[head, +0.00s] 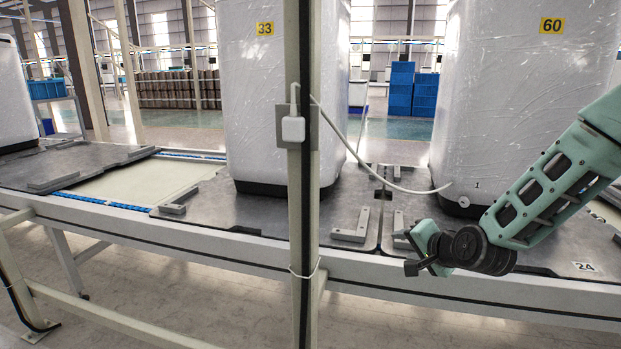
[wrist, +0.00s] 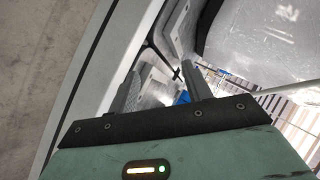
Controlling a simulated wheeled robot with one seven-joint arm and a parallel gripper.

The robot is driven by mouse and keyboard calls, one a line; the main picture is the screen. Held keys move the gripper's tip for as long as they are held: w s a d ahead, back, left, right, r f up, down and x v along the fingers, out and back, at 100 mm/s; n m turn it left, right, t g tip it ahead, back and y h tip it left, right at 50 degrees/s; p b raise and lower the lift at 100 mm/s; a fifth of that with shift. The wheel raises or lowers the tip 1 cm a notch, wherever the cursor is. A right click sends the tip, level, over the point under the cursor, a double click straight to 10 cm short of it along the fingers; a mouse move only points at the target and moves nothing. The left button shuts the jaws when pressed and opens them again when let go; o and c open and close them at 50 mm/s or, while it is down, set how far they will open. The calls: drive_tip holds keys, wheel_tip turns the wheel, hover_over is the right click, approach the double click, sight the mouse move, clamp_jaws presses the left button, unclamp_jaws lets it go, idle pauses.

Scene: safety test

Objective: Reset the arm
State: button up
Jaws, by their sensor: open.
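My gripper (head: 418,254) is at the end of my green arm at the right of the head view, in front of the conveyor line. In the wrist view its two fingers (wrist: 160,90) stand apart with nothing between them. A white wrapped unit labelled 60 (head: 520,80) stands on a metal pallet behind my arm. A white cable (head: 365,165) runs from its lower front to a white plug (head: 293,128) on the post. The gripper is apart from the cable and the plug.
A beige post (head: 302,220) stands in front of the line at the middle. Another wrapped unit labelled 33 (head: 265,100) stands behind it. The conveyor's front rail (head: 200,246) runs below my gripper. Blue crates (head: 401,90) are stacked far back. Floor in front is clear at lower middle.

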drive_tip(key=s+a+n+g, duration=0.4)
drive_tip(key=s+a+n, duration=0.2)
drive_tip(key=s+a, duration=0.35)
drive_tip(key=s+r+n+g+h, duration=0.15)
drive_tip(key=s+n, duration=0.25)
drive_tip(key=s, duration=0.5)
drive_tip(key=s+r+n+g+h, duration=0.1)
drive_tip(key=s+r+n+g, duration=0.15)
drive_tip(key=s, duration=0.75)
drive_tip(key=s+r+n+g+h, duration=0.1)
drive_tip(key=s+n+g, duration=0.3)
drive_tip(key=s, duration=0.5)
wheel_tip(320, 180, up, 25)
drive_tip(key=p, duration=2.5)
drive_tip(key=shift+d+r+t+p, duration=0.2)
drive_tip(key=shift+d+t+p, duration=0.1)
drive_tip(key=shift+d, duration=0.15)
drive_tip(key=shift+s, duration=0.1)
